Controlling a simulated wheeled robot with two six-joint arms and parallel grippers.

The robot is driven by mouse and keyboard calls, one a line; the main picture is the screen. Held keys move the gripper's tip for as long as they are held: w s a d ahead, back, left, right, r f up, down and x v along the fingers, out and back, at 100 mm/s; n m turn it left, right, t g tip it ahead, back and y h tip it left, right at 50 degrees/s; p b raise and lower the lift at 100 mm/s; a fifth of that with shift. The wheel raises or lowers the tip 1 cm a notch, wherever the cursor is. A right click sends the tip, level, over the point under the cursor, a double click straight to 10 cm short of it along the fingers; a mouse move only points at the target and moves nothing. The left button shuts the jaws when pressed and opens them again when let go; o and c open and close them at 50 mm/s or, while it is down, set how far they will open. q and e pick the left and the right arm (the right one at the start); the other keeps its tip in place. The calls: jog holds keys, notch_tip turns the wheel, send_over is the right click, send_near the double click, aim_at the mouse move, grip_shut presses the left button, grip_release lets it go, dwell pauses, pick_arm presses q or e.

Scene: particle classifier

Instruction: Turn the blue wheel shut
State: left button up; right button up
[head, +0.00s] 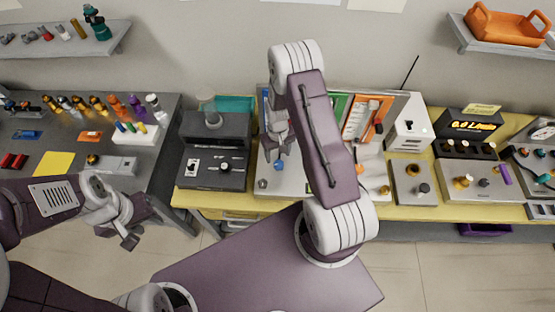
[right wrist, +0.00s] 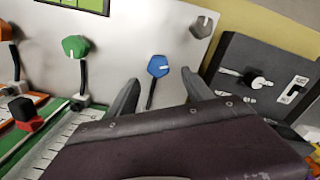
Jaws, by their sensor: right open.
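The wheel appears between and beyond the fingertips, not visibly gripped. My left gripper (head: 128,233) hangs empty over the floor at the left; its opening is unclear.
A green wheel (right wrist: 76,47) and a grey wheel (right wrist: 202,27) flank the blue one on the panel. A dark box (head: 214,165) with a knob stands left of the panel. More devices (head: 469,180) line the yellow bench to the right.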

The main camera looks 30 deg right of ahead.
aim_at(279, 163)
jog(key=f, duration=0.3)
jog(key=f+p, duration=0.1)
jog(key=shift+s+d+f, duration=0.2)
jog(key=shift+s+f, duration=0.05)
jog(key=shift+f, duration=0.35)
jog(key=shift+w+f, duration=0.1)
jog(key=shift+f, duration=0.15)
grip_shut()
pick_arm(q)
jog(key=shift+s+d+r, duration=0.15)
jog(key=shift+r, duration=0.75)
jog(key=shift+f, duration=0.15)
pick_arm(e)
jog(key=shift+m, duration=0.3)
